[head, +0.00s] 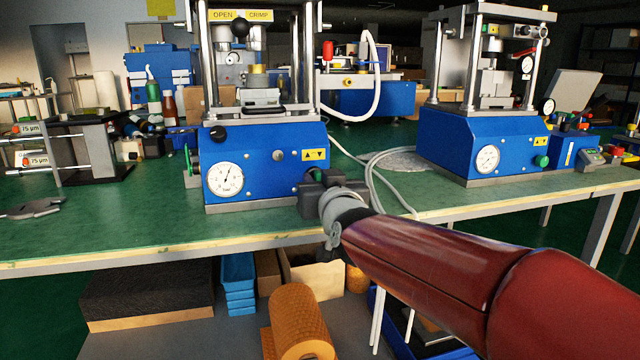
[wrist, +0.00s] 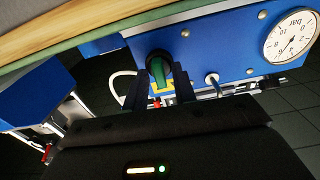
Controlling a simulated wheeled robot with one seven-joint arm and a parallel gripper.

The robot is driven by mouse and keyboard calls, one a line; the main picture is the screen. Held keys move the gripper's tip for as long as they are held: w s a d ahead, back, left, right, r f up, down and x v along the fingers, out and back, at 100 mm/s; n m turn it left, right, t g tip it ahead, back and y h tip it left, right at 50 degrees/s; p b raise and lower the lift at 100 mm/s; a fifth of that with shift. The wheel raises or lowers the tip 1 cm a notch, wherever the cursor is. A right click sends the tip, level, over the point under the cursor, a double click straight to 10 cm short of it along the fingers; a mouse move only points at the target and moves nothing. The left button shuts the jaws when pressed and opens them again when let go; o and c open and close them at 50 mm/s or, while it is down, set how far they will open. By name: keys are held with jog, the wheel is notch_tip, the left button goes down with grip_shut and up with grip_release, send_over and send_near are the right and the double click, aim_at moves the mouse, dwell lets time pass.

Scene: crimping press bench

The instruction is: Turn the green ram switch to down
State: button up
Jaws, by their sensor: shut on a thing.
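The green ram switch (wrist: 162,70) shows in the wrist view on the blue front panel of the near press (head: 265,165). Its green grip lies between the two dark fingers of my gripper (wrist: 161,88), which is shut on it. In the head view my gripper (head: 318,184) is at the lower right corner of that panel and hides the switch. A yellow label with an up and a down arrow (head: 314,155) sits just above it.
A round gauge (head: 226,180) and a black knob (head: 218,133) are on the same panel. A second blue press (head: 480,145) with a green knob (head: 541,160) stands at the right. A grey cable (head: 376,180) runs on the green bench (head: 110,215) near my wrist. The bench's left front is mostly clear.

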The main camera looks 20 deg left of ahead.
jog(key=m+b, duration=0.2)
jog(key=shift+f+m, duration=0.2)
jog(key=shift+m, duration=0.1)
jog(key=m+b, duration=0.3)
jog(key=shift+d+m, duration=0.1)
jog(key=shift+m, duration=0.2)
jog(key=m+b, duration=0.2)
jog(key=m, duration=0.3)
jog(key=shift+m, duration=0.3)
jog(key=shift+w, duration=0.1)
jog(key=o, duration=0.6)
jog(key=shift+r, duration=0.1)
jog(key=shift+o, duration=0.2)
jog(key=shift+d, duration=0.1)
